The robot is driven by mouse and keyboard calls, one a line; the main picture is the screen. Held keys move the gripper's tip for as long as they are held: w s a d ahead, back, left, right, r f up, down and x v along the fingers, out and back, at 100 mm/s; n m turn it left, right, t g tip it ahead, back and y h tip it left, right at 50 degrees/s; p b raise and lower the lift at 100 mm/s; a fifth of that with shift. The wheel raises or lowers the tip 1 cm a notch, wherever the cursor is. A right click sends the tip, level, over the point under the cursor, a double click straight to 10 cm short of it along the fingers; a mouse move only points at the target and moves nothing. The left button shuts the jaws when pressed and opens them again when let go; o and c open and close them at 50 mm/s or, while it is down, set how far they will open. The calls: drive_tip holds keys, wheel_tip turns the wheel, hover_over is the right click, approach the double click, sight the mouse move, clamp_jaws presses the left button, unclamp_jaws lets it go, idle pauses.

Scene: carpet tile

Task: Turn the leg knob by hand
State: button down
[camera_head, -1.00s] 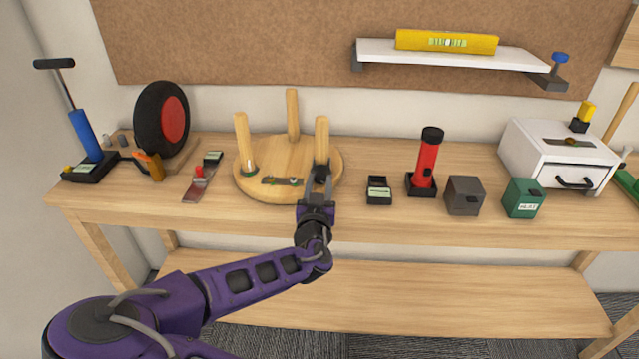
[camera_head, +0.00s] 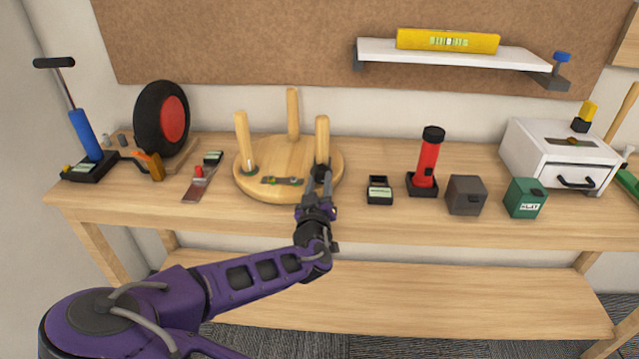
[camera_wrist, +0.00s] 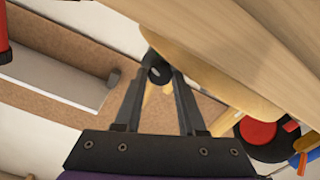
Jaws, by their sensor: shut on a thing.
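A round wooden stool seat (camera_head: 250,187) lies upside down on the bench with three legs pointing up. The front right leg (camera_head: 322,135) stands just behind my gripper (camera_head: 322,170). In the wrist view my gripper (camera_wrist: 157,72) has its fingertips closed around a small dark piece at the leg's base, which I take as the leg knob (camera_wrist: 155,74). The fingers hide most of the knob, so its turn angle cannot be read. The seat's edge (camera_wrist: 200,65) and a leg also show in the wrist view.
A small dark box (camera_head: 379,190) and a red flashlight (camera_head: 427,160) stand right of the stool. The bench front (camera_head: 400,227) is clear.

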drive_tip(key=c, duration=0.5)
unclamp_jaws()
